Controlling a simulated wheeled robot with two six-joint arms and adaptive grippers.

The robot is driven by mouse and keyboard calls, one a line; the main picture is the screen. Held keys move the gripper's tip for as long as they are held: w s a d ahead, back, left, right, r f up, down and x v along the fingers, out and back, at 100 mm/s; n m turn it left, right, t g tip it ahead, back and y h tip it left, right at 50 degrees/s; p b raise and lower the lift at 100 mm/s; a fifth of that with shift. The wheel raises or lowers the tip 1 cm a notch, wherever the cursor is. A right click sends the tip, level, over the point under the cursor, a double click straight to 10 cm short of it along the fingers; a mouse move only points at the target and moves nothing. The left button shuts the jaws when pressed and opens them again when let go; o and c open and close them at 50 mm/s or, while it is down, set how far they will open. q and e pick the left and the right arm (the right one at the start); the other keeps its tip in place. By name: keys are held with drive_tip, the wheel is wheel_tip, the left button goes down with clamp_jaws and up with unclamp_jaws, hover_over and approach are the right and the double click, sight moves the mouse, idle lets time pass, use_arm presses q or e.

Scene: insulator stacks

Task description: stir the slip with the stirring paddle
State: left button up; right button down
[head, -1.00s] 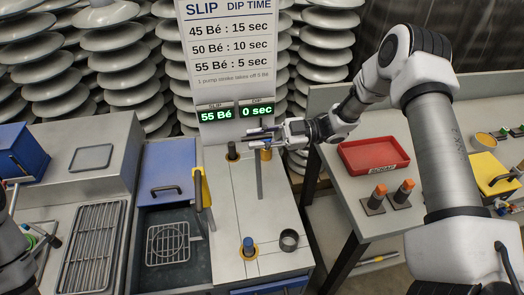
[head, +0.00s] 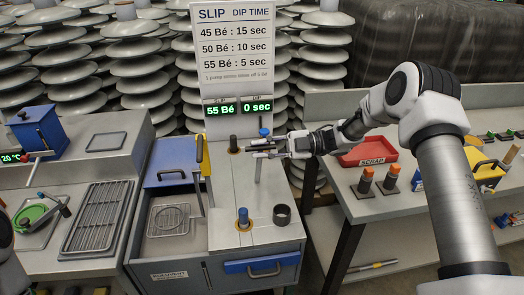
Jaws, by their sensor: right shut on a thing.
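My right gripper (head: 256,147) is shut on the stirring paddle (head: 257,168). The paddle's thin grey shaft hangs roughly upright below the fingers, over the top of the grey cabinet. A blue knob (head: 264,132) shows just above the fingers; whether it belongs to the paddle I cannot tell. The paddle is outside the basin. My left gripper is out of view.
A blue-topped post (head: 242,217) and a dark cup (head: 282,214) stand on the cabinet top. A yellow-edged piece (head: 202,172) rises beside the basin. A sign (head: 237,80) stands behind; its display reads 55 Bé, 0 sec. A red scrap tray (head: 368,152) is on the right table.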

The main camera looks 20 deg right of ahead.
drive_tip(key=shift+f, duration=0.1)
drive_tip(key=c, duration=1.2)
unclamp_jaws()
drive_tip(key=shift+w+f, duration=0.1)
drive_tip(key=shift+w, duration=0.05)
drive_tip(key=v, duration=1.2)
